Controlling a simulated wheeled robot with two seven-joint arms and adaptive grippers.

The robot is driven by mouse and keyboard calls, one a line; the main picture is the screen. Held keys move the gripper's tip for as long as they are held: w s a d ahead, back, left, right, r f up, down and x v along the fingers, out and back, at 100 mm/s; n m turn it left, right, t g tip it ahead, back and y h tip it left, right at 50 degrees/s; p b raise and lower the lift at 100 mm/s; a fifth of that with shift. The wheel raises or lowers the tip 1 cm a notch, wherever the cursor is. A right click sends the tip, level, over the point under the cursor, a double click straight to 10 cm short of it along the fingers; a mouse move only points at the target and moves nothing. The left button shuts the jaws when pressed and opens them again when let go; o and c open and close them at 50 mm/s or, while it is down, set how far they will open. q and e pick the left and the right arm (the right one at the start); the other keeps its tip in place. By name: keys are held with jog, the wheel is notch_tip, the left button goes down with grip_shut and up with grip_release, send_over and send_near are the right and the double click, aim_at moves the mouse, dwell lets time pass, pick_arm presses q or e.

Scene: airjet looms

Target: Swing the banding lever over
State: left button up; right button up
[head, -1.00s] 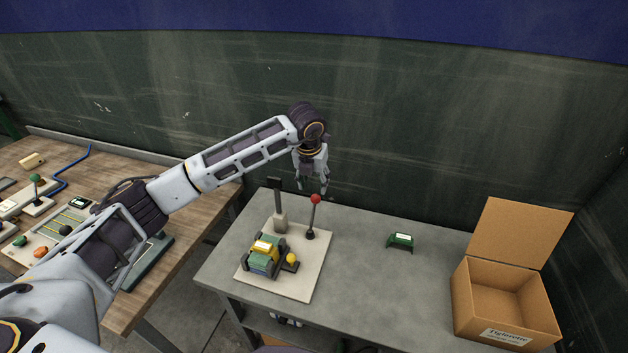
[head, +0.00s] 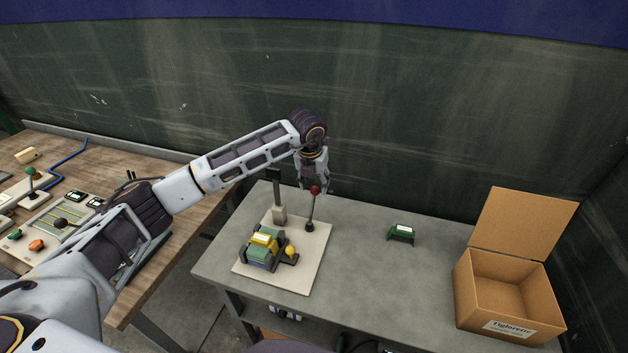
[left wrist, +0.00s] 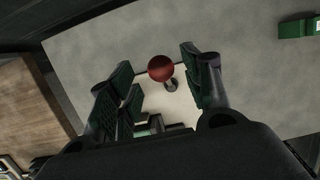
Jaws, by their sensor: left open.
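The banding lever (head: 311,211) stands nearly upright on a pale base plate (head: 308,262), with a red ball knob (head: 315,190) on top. My left gripper (head: 314,187) points down over the lever, open, with its fingertips at about knob height. In the left wrist view the red knob (left wrist: 161,68) shows between the two open fingers (left wrist: 160,72), with no clear contact. The banding unit (head: 263,247), a green and yellow block with a small yellow knob, sits on the same plate. My right gripper is not seen.
A green labelled piece (head: 401,233) lies on the grey table (head: 365,270) to the right. An open cardboard box (head: 507,300) stands at the right end. A wooden bench (head: 150,262) with other controls is at the left. The dark wall (head: 430,120) rises behind.

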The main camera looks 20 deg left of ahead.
aim_at(315, 187)
pick_arm(q)
jog(key=shift+b+x, duration=0.8)
jog(key=shift+x, duration=1.15)
jog(key=shift+r, duration=0.15)
jog(key=c, duration=0.8)
jog(key=shift+o, duration=0.2)
